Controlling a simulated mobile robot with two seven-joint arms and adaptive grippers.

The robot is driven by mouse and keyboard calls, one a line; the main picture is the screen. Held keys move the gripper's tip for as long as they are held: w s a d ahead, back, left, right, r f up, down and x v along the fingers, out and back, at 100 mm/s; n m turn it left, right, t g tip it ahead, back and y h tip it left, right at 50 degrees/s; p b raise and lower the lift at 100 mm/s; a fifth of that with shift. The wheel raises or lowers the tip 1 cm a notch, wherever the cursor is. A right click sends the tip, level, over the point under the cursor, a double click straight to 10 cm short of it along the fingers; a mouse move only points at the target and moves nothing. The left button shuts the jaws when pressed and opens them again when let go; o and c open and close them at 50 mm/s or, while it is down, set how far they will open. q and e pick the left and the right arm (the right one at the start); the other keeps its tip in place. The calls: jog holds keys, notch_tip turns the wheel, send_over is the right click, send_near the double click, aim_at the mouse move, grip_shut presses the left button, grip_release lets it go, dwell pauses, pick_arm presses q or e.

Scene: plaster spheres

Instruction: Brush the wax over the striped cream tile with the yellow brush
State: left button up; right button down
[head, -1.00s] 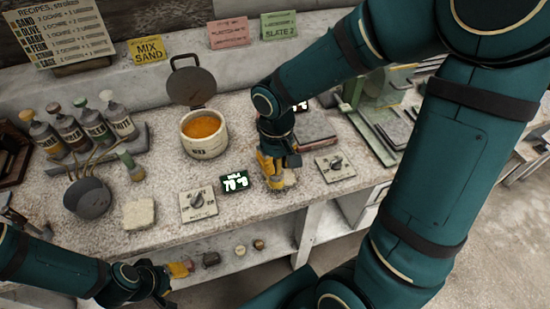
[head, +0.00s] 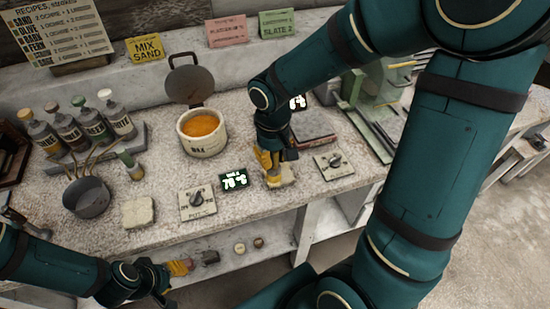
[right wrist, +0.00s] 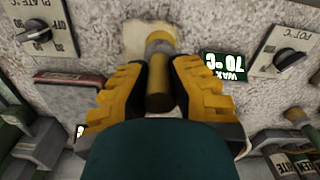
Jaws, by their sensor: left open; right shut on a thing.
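A pale cream tile (head: 288,174) lies on the bench under my right gripper (head: 269,178), which hides part of it. The tile also shows in the right wrist view (right wrist: 134,40); I cannot make out stripes on it. My right gripper is shut on a brush (right wrist: 158,92), with its tip end over the tile; whether it touches is unclear. The white pot (head: 204,146) holds orange wax (head: 201,125), and its dark lid stands open behind. My left gripper (head: 184,267) is open and empty, low in front of the bench. Another cream tile (head: 138,212) lies farther left.
A wax display (head: 234,180) and two knob plates (head: 197,203) (head: 333,162) flank the right gripper. A grey bowl (head: 87,197) with brushes and several bottles (head: 85,128) stand at left. A dark red-edged slab (head: 313,127) lies behind the gripper.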

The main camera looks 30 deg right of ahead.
jog(key=shift+w+d, duration=0.2)
jog(key=shift+w, duration=0.55)
jog(key=shift+s, duration=0.1)
jog(key=shift+s+a+r+p, duration=0.25)
jog(key=shift+s+r+p, duration=0.25)
jog(key=shift+s+r, duration=0.3)
jog(key=shift+f, duration=0.15)
jog(key=shift+w+d+f, duration=0.1)
jog(key=shift+w+d, duration=0.1)
jog(key=shift+w, duration=0.55)
jog(key=shift+w+d+f, duration=0.1)
jog(key=shift+w+d, duration=0.05)
jog(key=shift+w, duration=0.6)
jog(key=shift+f+b, duration=0.45)
jog(key=shift+f, duration=0.15)
